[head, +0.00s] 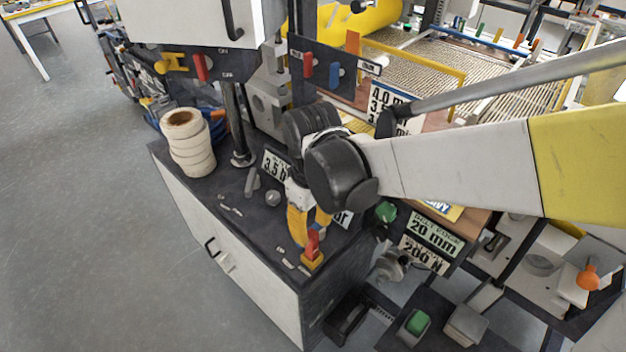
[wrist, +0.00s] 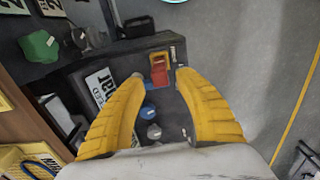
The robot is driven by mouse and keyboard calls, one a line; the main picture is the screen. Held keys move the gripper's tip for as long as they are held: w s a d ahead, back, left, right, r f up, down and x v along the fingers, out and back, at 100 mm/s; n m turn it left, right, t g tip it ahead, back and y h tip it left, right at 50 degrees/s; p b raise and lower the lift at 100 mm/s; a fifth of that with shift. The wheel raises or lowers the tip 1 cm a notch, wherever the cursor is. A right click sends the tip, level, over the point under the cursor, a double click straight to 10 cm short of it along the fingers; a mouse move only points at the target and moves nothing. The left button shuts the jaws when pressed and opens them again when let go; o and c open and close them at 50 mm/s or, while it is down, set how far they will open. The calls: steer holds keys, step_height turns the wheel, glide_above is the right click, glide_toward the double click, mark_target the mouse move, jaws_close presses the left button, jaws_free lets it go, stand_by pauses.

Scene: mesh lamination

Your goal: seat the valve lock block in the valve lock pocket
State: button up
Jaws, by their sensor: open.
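My gripper (head: 310,232) hangs over the near corner of the dark cabinet top. In the wrist view its two yellow fingers (wrist: 160,76) are spread wide with nothing between them. A red block-like piece (head: 313,243), probably the valve lock block, stands upright on a yellow base (head: 312,261) at that corner. In the wrist view the red piece (wrist: 159,69) shows just beyond the fingertips, roughly centred between them. I cannot tell whether the fingers touch it. I cannot make out the valve lock pocket with certainty.
A stack of cream rolls (head: 187,142) stands on the cabinet top (head: 222,190) at the left. A grey knob (wrist: 154,131) and a blue knob (wrist: 147,110) lie below the fingers in the wrist view. A label plate (wrist: 103,87) is beside the left finger. Open floor lies left.

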step_height(320, 180, up, 5)
steer(key=shift+r, duration=0.1)
stand_by(0.5)
steer(key=s+d+r+m+t, duration=0.1)
steer(key=s+d+m+t, duration=0.1)
steer(key=d, duration=0.8)
steer(key=s+d+r+m+t, duration=0.2)
steer(key=d+m+t, duration=0.3)
steer(key=d, duration=0.5)
steer(key=s+m, duration=0.1)
steer(key=m, duration=0.1)
steer(key=shift+r+m, duration=0.3)
steer(key=shift+s, duration=0.1)
steer(key=shift+c, duration=0.2)
